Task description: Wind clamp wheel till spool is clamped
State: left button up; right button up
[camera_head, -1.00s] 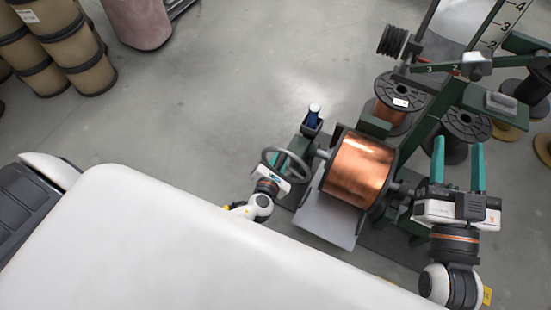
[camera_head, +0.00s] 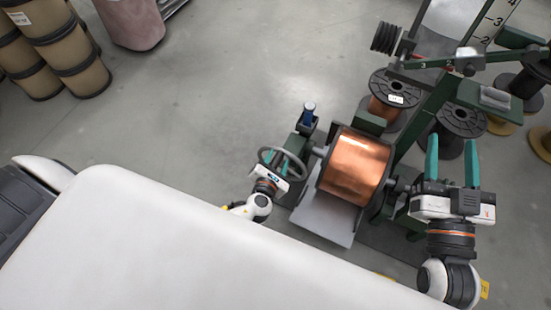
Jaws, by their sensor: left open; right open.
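The copper spool (camera_head: 356,165) sits in the middle right between the two sides of a green stand. The clamp wheel (camera_head: 266,153), a dark ring, is on the stand's left side, joined toward the spool by a grey shaft (camera_head: 320,151). My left gripper (camera_head: 283,162) is at the wheel, its fingers partly hidden by the rim; I cannot tell whether they touch it. My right gripper (camera_head: 452,160) is open and empty, its two green fingers pointing up the picture, to the right of the spool.
A grey plate (camera_head: 323,217) lies below the spool. Dark empty-looking reels (camera_head: 460,121) and a copper-wound reel (camera_head: 385,108) stand behind it. A green arm with a number scale (camera_head: 487,38) rises at upper right. Brown drums (camera_head: 45,45) stand upper left. The floor between is clear.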

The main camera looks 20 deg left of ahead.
pick_arm(q)
jog(key=shift+s, duration=0.2)
jog(key=p+v, duration=0.1)
jog(key=v, duration=0.3)
jog(key=shift+s+r+p, duration=0.2)
jog(key=shift+s+p, duration=0.05)
jog(key=shift+p, duration=0.05)
jog(key=p+v, duration=0.1)
jog(key=v, duration=0.6)
jog(key=shift+p, duration=0.3)
pick_arm(e)
jog(key=s+d+f+g+h, duration=0.1)
jog(key=f+g, duration=0.3)
jog(key=f, duration=0.1)
jog(key=s+d+f+g+h, duration=0.1)
jog(key=s+f+g, duration=0.1)
jog(key=f+g, duration=0.2)
notch_tip(320, 180, down, 2)
jog(key=shift+d+f+g+h, duration=0.2)
jog(key=shift+d+g+h, duration=0.1)
jog(key=shift+h, duration=0.1)
jog(key=shift+s, duration=0.1)
